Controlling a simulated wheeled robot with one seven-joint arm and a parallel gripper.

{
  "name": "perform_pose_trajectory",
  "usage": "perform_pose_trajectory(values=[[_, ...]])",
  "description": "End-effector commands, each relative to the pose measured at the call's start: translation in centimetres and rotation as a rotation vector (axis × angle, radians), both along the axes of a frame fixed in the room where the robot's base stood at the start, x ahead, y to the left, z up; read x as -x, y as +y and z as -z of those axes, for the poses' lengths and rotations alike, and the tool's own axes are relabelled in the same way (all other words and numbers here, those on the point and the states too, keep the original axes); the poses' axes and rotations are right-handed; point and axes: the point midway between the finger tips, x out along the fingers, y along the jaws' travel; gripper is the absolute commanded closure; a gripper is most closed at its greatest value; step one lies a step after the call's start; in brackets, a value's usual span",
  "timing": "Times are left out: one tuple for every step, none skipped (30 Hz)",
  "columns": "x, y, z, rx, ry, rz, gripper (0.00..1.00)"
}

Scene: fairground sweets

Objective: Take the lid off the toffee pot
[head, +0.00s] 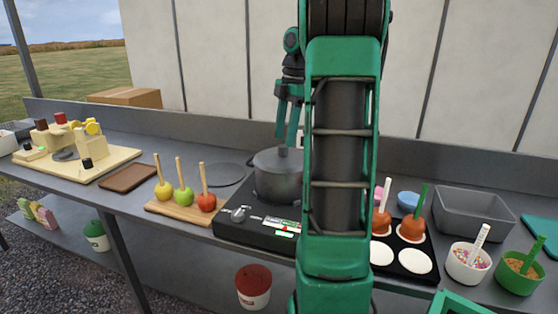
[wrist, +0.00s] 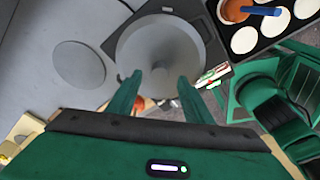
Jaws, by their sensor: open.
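The toffee pot (head: 278,183) is a dark grey pot on a black hob (head: 243,225) in the middle of the counter. Its grey lid (head: 270,158) sits on top, and the lid also fills the upper middle of the wrist view (wrist: 150,45). A small knob (wrist: 160,73) shows near the lid's middle. My gripper (head: 286,139) is open and empty, pointing down just above the lid. In the wrist view its fingertips (wrist: 160,78) stand on either side of the knob. My arm hides the pot's right side in the head view.
A flat grey disc (head: 217,174) lies left of the pot. A wooden board (head: 165,207) with apples on sticks is at the front left. A black tray (head: 408,272) with toffee apples and a grey bin (head: 470,212) are to the right.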

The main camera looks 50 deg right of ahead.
Motion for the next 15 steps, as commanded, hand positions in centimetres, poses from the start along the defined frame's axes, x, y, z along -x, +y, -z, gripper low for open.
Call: perform_pose_trajectory(values=[[-0.1, 0.2, 0.4, -0.002, 0.001, -0.002, 0.54], [-0.2, 0.2, 0.7, 0.0, 0.001, 0.0, 0.54], [-0.2, 0.2, 1.0, 0.0, 0.001, -0.002, 0.54], [-0.2, 0.3, 1.3, -0.002, 0.001, -0.001, 0.54], [-0.3, 0.3, 1.6, -0.002, 0.001, -0.001, 0.54], [-0.3, 0.4, 2.0, -0.002, 0.001, -0.002, 0.54], [-0.3, 0.4, 2.2, -0.001, 0.001, 0.0, 0.54], [-0.3, 0.4, 2.4, -0.001, 0.0, -0.001, 0.54], [-0.3, 0.4, 2.6, 0.0, 0.0, -0.002, 0.54], [-0.3, 0.4, 2.8, 0.0, 0.001, -0.001, 0.54], [-0.3, 0.4, 2.9, 0.0, 0.001, -0.001, 0.54], [-0.3, 0.4, 3.0, 0.001, 0.001, 0.0, 0.54], [-0.2, 0.4, 3.0, 0.001, 0.001, 0.0, 0.54], [-0.2, 0.4, 3.1, 0.001, 0.001, 0.0, 0.54], [-0.3, 0.4, 3.1, 0.001, 0.001, 0.0, 0.54]])
